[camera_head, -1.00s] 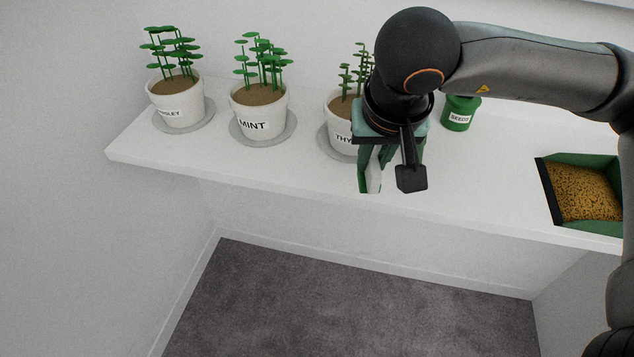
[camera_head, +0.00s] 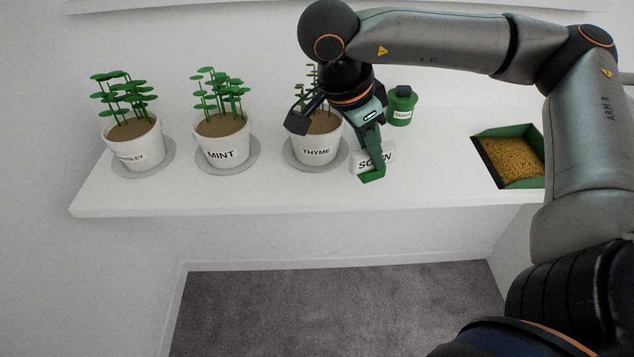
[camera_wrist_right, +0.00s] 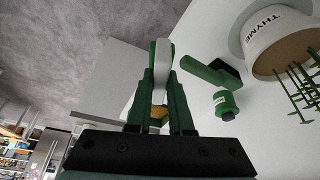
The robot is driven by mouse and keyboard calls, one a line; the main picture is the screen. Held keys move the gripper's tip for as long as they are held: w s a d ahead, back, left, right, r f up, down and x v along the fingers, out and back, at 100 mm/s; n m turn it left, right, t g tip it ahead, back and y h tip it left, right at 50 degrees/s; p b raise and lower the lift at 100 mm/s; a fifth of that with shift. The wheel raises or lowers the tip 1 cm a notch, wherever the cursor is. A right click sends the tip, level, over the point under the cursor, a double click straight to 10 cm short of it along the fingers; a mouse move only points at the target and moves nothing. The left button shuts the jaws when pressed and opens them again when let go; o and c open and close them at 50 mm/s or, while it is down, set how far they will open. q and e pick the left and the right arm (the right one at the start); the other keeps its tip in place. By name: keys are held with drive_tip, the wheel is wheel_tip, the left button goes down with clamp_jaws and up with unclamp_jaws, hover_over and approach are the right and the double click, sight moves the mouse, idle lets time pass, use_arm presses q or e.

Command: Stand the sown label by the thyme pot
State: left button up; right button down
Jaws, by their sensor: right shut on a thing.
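The white label reading SOWN (camera_head: 378,157) is upright at the front of the shelf, just right of the thyme pot (camera_head: 316,150) and its saucer, apart from them. My right gripper (camera_head: 371,177) is shut on the label, with a green finger across its front and partly over the lettering. In the right wrist view the label's white edge (camera_wrist_right: 163,58) sits between the fingertips (camera_wrist_right: 161,75), and the thyme pot (camera_wrist_right: 272,42) is at the upper right. I cannot tell whether the label's foot touches the shelf. My left gripper is not in view.
Mint (camera_head: 222,150) and parsley (camera_head: 134,153) pots stand to the left on saucers. A green seeds tin (camera_head: 400,108) is behind the label. A green tray of grain (camera_head: 510,158) is at right. The wrist view shows an unidentified green and black thing (camera_wrist_right: 208,73) near the tin.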

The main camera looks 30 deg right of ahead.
sight(391, 146)
drive_tip(key=d+m, duration=0.1)
drive_tip(key=s+d+r+m+g, duration=0.1)
drive_tip(key=m, duration=0.1)
drive_tip(key=shift+s+d+m+y, duration=0.15)
drive_tip(key=shift+d+m+y, duration=0.05)
drive_tip(key=shift+m+y, duration=0.1)
drive_tip(key=shift+d+m+g, duration=0.2)
drive_tip(key=shift+m+g, duration=0.1)
drive_tip(key=shift+m, duration=0.1)
drive_tip(key=w+a+f, duration=0.2)
drive_tip(key=w+f, duration=0.1)
drive_tip(key=w, duration=0.1)
drive_tip(key=w+a+f, duration=0.2)
drive_tip(key=w+f, duration=0.1)
drive_tip(key=w, duration=0.1)
drive_tip(key=w+a+f, duration=0.1)
drive_tip(key=w+f, duration=0.2)
drive_tip(key=w, duration=0.1)
drive_tip(key=shift+w+a+f, duration=0.15)
drive_tip(key=shift+a+f, duration=0.2)
drive_tip(key=shift+a, duration=0.05)
wheel_tip(391, 146, down, 2)
drive_tip(key=shift+f+p, duration=0.15)
drive_tip(key=shift+p, duration=0.15)
drive_tip(key=shift+f, duration=0.45)
drive_tip(key=shift+f, duration=0.15)
